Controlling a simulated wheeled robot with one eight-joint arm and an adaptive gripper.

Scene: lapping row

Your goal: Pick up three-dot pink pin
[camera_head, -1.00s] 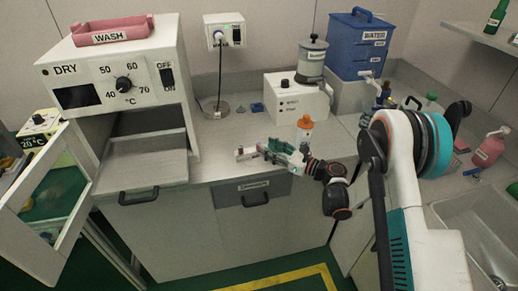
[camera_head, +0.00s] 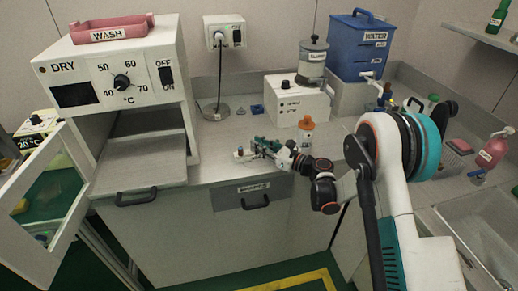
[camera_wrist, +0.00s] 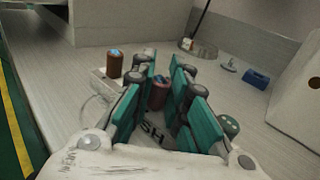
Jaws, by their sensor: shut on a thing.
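My gripper (camera_wrist: 160,82) has its teal fingers closed around a dull reddish-pink pin (camera_wrist: 158,96), seen in the wrist view. The pin looks upright, low between the fingertips. Its dots cannot be made out, and the fingers hide its sides. A second, brownish pin (camera_wrist: 114,64) with a blue mark on top stands to the left, outside the fingers. A green piece (camera_wrist: 229,125) with light dots shows to the right of the right finger. In the head view my gripper (camera_head: 260,148) is low over the counter's front edge, at a small pale holder (camera_head: 242,155).
An orange-capped bottle (camera_head: 306,132) stands right of my gripper. A white machine (camera_head: 296,102) is behind it, and a dryer (camera_head: 120,85) with a WASH tray (camera_head: 108,31) is at left. A round metal base (camera_wrist: 197,47) and a blue block (camera_wrist: 256,79) lie on the counter behind.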

